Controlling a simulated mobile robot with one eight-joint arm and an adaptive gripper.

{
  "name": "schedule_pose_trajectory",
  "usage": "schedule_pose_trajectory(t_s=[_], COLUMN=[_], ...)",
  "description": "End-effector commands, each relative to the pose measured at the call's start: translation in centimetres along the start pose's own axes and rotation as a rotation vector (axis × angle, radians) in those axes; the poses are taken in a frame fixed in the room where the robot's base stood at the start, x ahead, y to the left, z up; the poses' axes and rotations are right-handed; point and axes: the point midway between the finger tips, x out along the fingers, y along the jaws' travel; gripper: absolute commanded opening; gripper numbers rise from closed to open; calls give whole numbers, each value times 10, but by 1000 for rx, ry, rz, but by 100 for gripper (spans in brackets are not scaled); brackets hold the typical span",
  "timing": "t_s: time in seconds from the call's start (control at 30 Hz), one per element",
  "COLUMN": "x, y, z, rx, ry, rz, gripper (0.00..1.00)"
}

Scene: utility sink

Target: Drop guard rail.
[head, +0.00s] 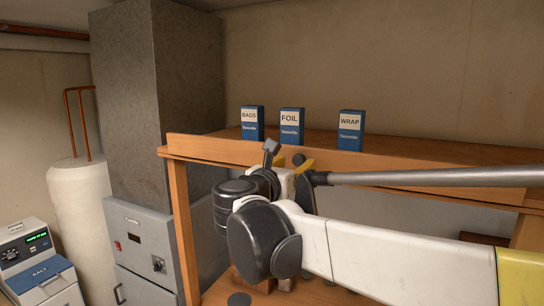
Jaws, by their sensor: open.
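The guard rail (215,149) is a long wooden board along the front edge of the upper shelf. It stands upright, with its top edge above the shelf board. My gripper (286,158) is in front of the rail, left of its middle. It is open, with one dark fingertip overlapping the rail in the picture. I cannot tell whether it touches the rail. My arm hides part of the rail's lower edge and the space below it.
Blue boxes labelled BAGS (252,123), FOIL (291,126) and WRAP (351,131) stand behind the rail. A grey rod (440,177) crosses in front of the shelf at right. A grey cabinet (145,248) and a white tank (82,215) stand left.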

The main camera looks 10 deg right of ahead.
Motion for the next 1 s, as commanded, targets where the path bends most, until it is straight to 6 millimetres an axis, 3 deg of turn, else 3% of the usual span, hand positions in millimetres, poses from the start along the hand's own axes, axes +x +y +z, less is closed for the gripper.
schedule_pose_trajectory(t_s=[0.2, 0.53, 0.7, 1.0], x=[24, 27, 27, 22], y=[0, 0, 0, 7], z=[1, 0, 0, -3], rx=[1, 1, 1, 1], ry=[0, 1, 1, -19], rz=[-1, 0, 0, 3], gripper=[50, 48, 0, 0])
